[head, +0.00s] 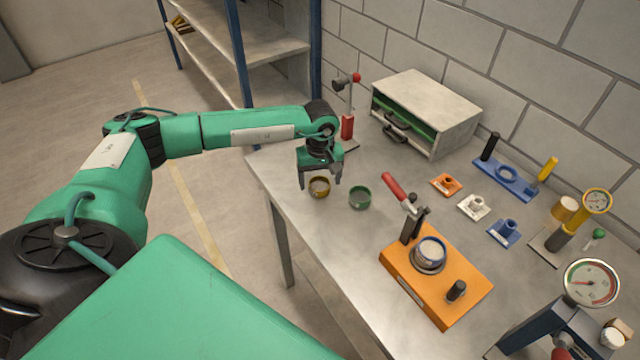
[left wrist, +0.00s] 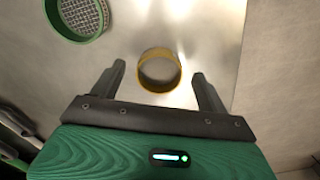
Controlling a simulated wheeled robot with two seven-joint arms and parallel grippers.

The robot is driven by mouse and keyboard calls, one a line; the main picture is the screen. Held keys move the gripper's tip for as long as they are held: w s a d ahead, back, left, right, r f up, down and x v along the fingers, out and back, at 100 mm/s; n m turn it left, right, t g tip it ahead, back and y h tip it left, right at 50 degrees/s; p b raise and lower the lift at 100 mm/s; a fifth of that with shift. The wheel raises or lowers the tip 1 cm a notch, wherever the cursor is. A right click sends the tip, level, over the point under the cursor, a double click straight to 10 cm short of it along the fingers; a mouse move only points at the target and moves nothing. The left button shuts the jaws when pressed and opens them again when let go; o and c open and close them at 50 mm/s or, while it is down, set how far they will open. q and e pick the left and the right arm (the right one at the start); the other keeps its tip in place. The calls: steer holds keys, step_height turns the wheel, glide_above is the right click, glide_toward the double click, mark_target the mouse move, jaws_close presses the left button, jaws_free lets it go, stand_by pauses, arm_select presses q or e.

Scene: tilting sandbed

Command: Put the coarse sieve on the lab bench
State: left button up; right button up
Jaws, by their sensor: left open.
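Two small round sieves rest on the grey lab bench (head: 290,190). The green sieve (head: 360,197) shows a clearly visible open mesh in the left wrist view (left wrist: 82,18). The yellow-brown sieve (head: 320,187) stands to its left, near the bench's left edge; its mesh is hard to make out. Which one is the coarse sieve is not labelled, though the green one's mesh looks coarse. My left gripper (head: 319,180) is open, pointing down over the yellow-brown sieve. In the left wrist view that ring (left wrist: 159,88) lies between the fingers, with gaps on both sides. My right gripper is out of view.
An orange fixture (head: 415,290) with a red-handled lever and a round cup stands right of the sieves. Behind are a grey-green cabinet (head: 425,105), a red-knobbed stand (head: 347,125) and small orange, white and blue holders. Gauges stand at right. Bench is clear in front of the sieves.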

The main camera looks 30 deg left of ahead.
mark_target(320, 190)
arm_select(q)
step_height(320, 190, up, 10)
steer(key=b, duration=0.3)
stand_by(0.4)
steer(key=shift+s, duration=0.1)
